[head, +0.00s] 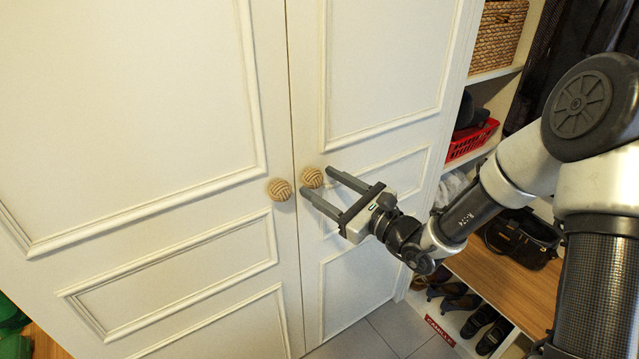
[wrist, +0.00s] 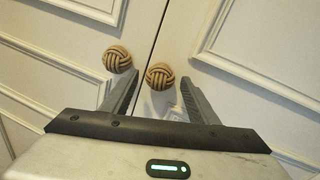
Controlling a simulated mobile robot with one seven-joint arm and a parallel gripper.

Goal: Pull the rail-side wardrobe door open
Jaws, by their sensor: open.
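Two cream panelled wardrobe doors, a left one (head: 130,90) and a right one (head: 385,55), meet at a vertical seam and look shut. The left door bears a round woven knob (head: 280,189), also in the wrist view (wrist: 117,58). The right door bears a matching knob (head: 312,177), also in the wrist view (wrist: 160,76). My gripper (head: 318,182) is open at the right knob. In the wrist view its fingers (wrist: 160,80) lie on either side of that knob, without clear contact. The left knob is outside the left finger. Which door is rail-side I cannot tell.
Open shelves stand right of the doors, with a wicker basket (head: 498,36), a red basket (head: 471,140), a dark bag (head: 520,238) on a wooden bench (head: 500,285), and shoes (head: 490,336) below. Grey floor tiles (head: 365,340) before the right door are clear.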

